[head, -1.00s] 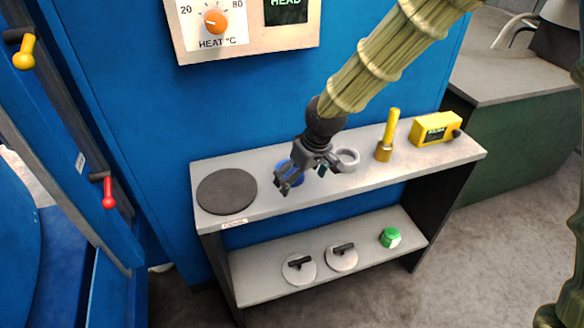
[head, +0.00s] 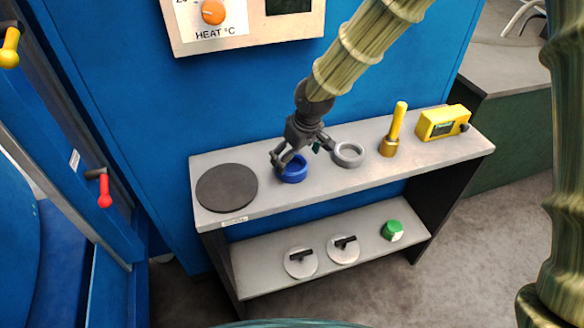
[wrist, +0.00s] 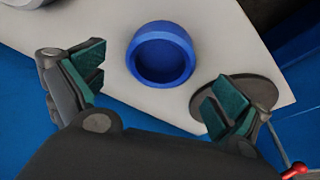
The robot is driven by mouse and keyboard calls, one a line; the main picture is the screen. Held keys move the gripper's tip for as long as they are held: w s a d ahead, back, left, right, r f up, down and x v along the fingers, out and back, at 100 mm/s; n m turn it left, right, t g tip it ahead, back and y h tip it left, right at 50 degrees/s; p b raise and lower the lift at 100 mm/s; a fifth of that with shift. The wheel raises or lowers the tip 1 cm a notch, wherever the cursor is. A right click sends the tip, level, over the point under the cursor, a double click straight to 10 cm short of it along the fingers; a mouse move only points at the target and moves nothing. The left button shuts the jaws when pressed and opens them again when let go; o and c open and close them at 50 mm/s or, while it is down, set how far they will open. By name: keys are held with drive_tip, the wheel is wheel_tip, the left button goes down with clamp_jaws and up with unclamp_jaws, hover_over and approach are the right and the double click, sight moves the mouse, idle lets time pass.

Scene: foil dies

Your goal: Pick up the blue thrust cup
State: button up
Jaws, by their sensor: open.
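The blue thrust cup (head: 293,170) is a short round ring-like cup on the grey top shelf, between a dark round disc and a grey ring. In the wrist view the cup (wrist: 161,55) lies beyond my fingertips, roughly midway between them, with its hollow facing the camera. My gripper (head: 297,156) is open and empty above and just behind the cup in the head view. Its two green-padded fingers (wrist: 158,97) stand wide apart in the wrist view, with a gap to the cup.
The top shelf (head: 265,200) also holds the dark disc (head: 227,187), the grey ring (head: 348,154), a yellow-handled tool (head: 394,130) and a yellow meter (head: 442,123). The lower shelf has two handled discs (head: 301,263) and a green-capped jar (head: 392,231). A blue wall (head: 250,100) stands behind.

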sight(290, 170)
drive_tip(key=shift+p+x, duration=0.7)
drive_tip(key=shift+x, duration=1.75)
drive_tip(key=c, duration=1.3)
